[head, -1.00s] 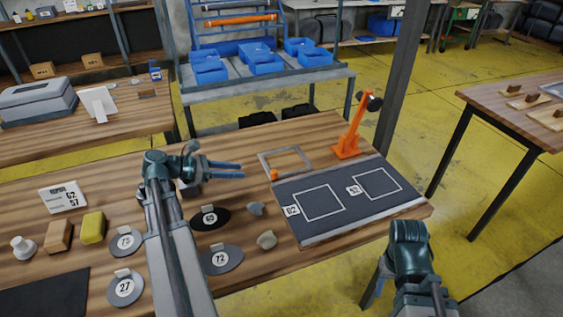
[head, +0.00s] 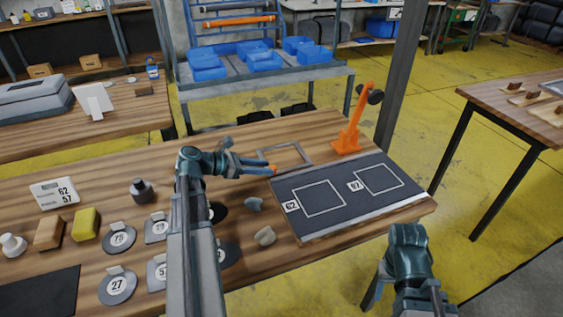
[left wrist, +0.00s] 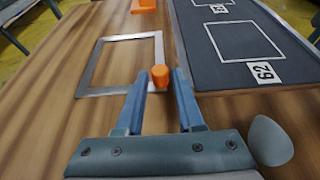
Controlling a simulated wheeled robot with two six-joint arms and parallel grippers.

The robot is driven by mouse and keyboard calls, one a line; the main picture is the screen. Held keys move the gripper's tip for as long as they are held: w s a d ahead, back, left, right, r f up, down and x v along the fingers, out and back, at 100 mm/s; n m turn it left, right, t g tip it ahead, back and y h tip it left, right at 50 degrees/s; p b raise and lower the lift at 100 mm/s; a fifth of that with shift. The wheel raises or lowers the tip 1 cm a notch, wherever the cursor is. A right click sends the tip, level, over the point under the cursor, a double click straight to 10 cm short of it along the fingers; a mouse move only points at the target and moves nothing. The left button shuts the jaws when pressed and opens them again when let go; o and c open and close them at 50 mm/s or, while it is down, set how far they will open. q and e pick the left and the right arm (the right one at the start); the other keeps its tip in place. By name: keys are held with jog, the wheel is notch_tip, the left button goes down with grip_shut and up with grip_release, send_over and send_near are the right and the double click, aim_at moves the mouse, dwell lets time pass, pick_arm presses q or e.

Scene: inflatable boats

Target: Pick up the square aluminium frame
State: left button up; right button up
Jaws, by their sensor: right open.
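The square aluminium frame (head: 305,152) lies flat on the wooden table behind the dark board. In the left wrist view the frame (left wrist: 98,65) is whole, with an orange knob (left wrist: 160,77) at its near right corner. My left gripper (head: 267,168) reaches that corner from the left. In the left wrist view its open fingers (left wrist: 160,72) stand on either side of the knob, with small gaps showing. My right gripper (head: 408,238) is low at the right, off the table's front edge, away from the frame; its fingertips are not clearly visible.
The dark board (head: 335,212) with two white squares borders the frame. An orange stand (head: 347,138) rises behind it. Grey stone-like pieces (head: 265,236) and round numbered discs (head: 120,236) lie nearer. A yellow block (head: 86,224) is at the left.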

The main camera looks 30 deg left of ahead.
aim_at(271, 167)
pick_arm(q)
jog(key=b+x, duration=0.1)
jog(key=x, duration=0.2)
jog(key=shift+w+d+f, duration=0.15)
jog(key=shift+w+f, duration=0.05)
pick_arm(e)
jog(key=shift+f, duration=0.65)
pick_arm(q)
grip_shut()
jog(key=shift+r, duration=0.2)
pick_arm(e)
jog(key=shift+r, duration=0.1)
